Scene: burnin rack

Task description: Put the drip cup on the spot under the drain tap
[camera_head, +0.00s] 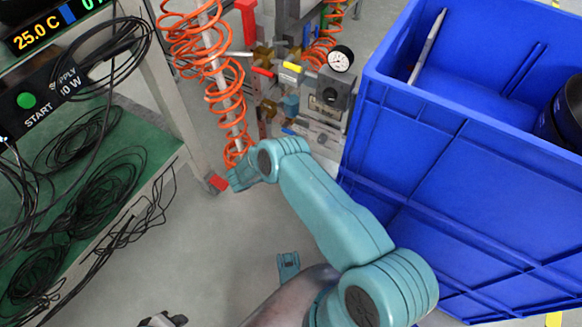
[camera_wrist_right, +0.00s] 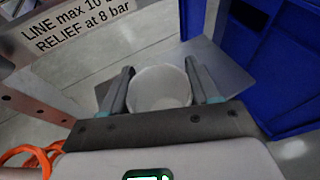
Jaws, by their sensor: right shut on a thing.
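The drip cup (camera_wrist_right: 160,90) is a white round cup, seen from above in the right wrist view with its open mouth up. My right gripper (camera_wrist_right: 160,88) is shut on it, one finger on each side. A grey flat plate (camera_wrist_right: 222,68) lies below and beyond the cup; I cannot tell whether the cup touches it. In the head view my right gripper (camera_head: 240,178) is low by the valve assembly (camera_head: 318,105), and the cup is hidden there. I cannot pick out the drain tap among the fittings or see the spot.
A large blue crate (camera_head: 440,180) stands close on the right of the valves. Coiled orange hose (camera_head: 220,75) hangs beside them. On the left is a bench with a green shelf (camera_head: 140,155) and black cables (camera_head: 110,185). Grey floor (camera_head: 215,255) lies open between.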

